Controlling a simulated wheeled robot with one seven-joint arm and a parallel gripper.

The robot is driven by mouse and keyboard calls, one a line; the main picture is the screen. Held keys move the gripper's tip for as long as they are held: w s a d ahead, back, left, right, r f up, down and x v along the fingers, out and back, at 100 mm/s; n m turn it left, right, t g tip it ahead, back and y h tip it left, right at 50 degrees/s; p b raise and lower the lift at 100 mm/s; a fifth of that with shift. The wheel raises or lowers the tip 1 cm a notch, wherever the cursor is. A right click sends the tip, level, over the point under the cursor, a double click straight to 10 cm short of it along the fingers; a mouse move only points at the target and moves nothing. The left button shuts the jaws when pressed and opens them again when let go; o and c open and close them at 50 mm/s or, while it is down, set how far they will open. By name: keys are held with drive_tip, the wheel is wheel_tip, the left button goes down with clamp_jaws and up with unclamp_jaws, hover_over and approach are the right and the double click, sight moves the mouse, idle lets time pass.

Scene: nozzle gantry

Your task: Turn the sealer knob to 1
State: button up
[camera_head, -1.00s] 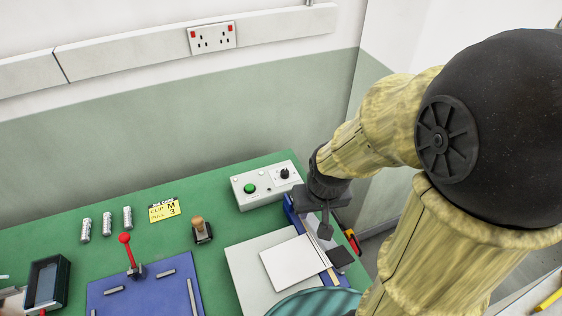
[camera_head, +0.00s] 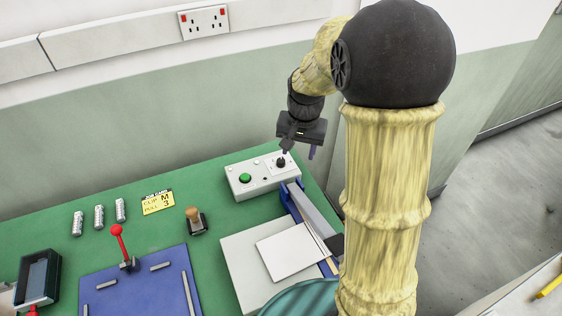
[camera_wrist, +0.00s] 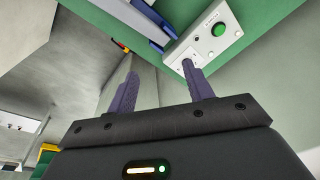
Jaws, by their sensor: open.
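The sealer's pale control box (camera_head: 262,184) stands on the green bench by the back wall. It has a green button (camera_head: 245,179) on its left and the black sealer knob (camera_head: 281,161) on its right. My gripper (camera_head: 299,153) is open and empty above the box's right end; one finger appears close to the knob, but I cannot tell whether it touches. In the wrist view, the control box (camera_wrist: 214,48) lies beyond the fingertips of my gripper (camera_wrist: 160,75), and the right finger covers the knob area. The knob's marks and pointer are too small to read.
A paper trimmer with a blue edge and a long arm (camera_head: 317,214) stands just in front of the box. A yellow job card (camera_head: 158,202), a wooden-handled stamp (camera_head: 196,221), a red-knobbed lever (camera_head: 118,237) and batteries (camera_head: 99,217) are to the left.

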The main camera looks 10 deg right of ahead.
sight(281, 160)
drive_tip(key=w+f+m+b, duration=0.2)
drive_tip(key=w+m, duration=0.2)
drive_tip(key=w, duration=0.5)
drive_tip(key=w+f+m+g+b, duration=0.1)
drive_tip(key=w+f+m+b, duration=0.2)
drive_tip(key=w, duration=0.6)
drive_tip(key=shift+w+a+m+g, duration=0.25)
drive_tip(key=shift+a+m+g, duration=0.05)
drive_tip(key=shift+a+m, duration=0.1)
drive_tip(key=shift+f, duration=0.1)
wheel_tip(281, 160, down, 16)
drive_tip(key=p, duration=0.3)
drive_tip(key=shift+f, duration=0.7)
drive_tip(key=c, duration=1)
